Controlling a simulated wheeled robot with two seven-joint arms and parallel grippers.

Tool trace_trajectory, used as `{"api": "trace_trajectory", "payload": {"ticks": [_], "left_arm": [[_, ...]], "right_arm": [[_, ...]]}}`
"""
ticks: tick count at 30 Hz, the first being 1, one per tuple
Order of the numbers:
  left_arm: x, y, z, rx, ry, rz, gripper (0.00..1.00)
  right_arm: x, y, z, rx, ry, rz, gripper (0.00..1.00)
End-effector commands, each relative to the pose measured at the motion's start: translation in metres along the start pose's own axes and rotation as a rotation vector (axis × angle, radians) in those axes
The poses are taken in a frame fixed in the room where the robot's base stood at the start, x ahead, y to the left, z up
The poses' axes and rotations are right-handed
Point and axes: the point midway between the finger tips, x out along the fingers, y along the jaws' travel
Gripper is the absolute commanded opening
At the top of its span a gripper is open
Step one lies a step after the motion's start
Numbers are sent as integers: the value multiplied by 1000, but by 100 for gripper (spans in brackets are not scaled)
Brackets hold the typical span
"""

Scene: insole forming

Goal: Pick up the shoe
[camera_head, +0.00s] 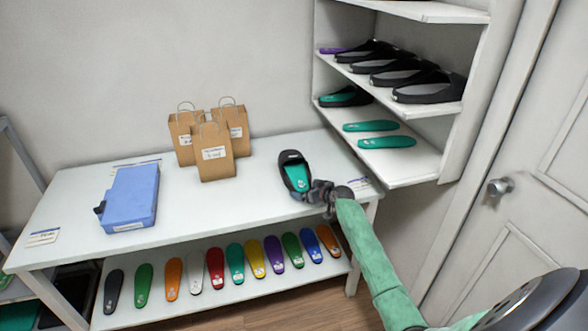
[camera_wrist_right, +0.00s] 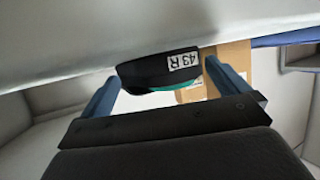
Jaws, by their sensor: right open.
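A black slip-on shoe with a green insole (camera_head: 296,174) lies on the white table near its right end. In the right wrist view, the shoe (camera_wrist_right: 160,68) shows its black end with a white "43 R" label. My right gripper (camera_head: 318,192) is at the near right side of the shoe in the head view. In the wrist view its two blue fingers (camera_wrist_right: 164,93) stand apart, one on each side of the shoe. Whether they touch it cannot be told. My left gripper is not in view.
Paper bags (camera_head: 214,152) and a blue case (camera_head: 130,197) stand on the table (camera_head: 240,207). Coloured insoles (camera_head: 215,268) lie on the lower shelf. A shelf unit (camera_head: 420,165) with black shoes and green insoles stands at right. The table between case and shoe is clear.

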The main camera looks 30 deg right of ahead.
Motion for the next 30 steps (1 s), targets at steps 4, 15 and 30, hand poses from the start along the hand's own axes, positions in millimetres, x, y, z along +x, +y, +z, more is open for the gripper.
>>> {"api": "trace_trajectory", "payload": {"ticks": [4, 15, 30], "left_arm": [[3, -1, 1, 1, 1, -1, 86], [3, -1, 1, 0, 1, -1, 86], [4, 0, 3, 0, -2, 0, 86]], "right_arm": [[3, 0, 0, 0, 1, 0, 100], [3, 0, 0, 0, 1, 0, 60], [2, 0, -2, -1, 2, 1, 51]]}}
